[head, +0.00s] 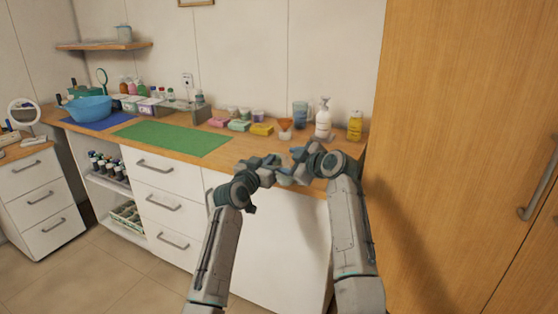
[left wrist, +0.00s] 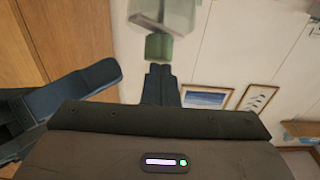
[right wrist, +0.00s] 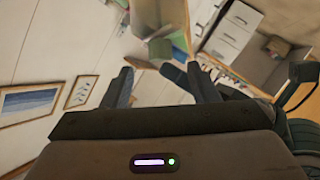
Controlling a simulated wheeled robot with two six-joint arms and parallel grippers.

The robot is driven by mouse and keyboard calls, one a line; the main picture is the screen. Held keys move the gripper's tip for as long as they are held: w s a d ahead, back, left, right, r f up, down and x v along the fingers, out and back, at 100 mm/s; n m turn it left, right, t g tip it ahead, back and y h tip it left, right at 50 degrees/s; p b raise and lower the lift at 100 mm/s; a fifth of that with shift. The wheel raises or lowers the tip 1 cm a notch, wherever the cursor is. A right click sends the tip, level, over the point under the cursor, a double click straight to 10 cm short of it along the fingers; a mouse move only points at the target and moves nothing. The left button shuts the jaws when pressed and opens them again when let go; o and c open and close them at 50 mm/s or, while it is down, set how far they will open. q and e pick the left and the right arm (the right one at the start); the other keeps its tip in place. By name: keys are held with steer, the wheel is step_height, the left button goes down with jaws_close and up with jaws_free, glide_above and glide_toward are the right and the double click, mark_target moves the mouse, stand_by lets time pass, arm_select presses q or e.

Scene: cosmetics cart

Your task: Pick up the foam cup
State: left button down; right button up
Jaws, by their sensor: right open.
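I cannot pick out the foam cup for certain. A small cup-like thing, pale above and orange-brown below (head: 285,130), stands on the wooden counter, left of a blue pitcher (head: 301,114). My left gripper (head: 277,166) and right gripper (head: 296,155) are close together above the counter's front edge, partly hiding each other. In the left wrist view my left fingers (left wrist: 161,68) lie close together. A pale boxy thing with a green part (left wrist: 158,46) shows just past their tips; whether they touch it is unclear. My right gripper (right wrist: 160,75) is open, its fingers apart.
A white pump bottle (head: 322,121) and a yellow bottle (head: 355,126) stand at the counter's right end. Small pink, green and yellow boxes (head: 262,130) line its back. A green mat (head: 175,138) lies bare; a blue bowl (head: 88,108) is farther left. A tall wooden cupboard (head: 450,120) bounds the right.

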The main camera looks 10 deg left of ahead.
mark_target(279, 159)
steer(key=x, duration=0.7)
steer(key=shift+a, duration=0.15)
steer(key=shift+f, duration=0.1)
jaws_close()
arm_select(q)
steer(key=shift+r, duration=0.6)
steer(key=v, duration=1.2)
arm_select(e)
steer(key=shift+w, duration=0.1)
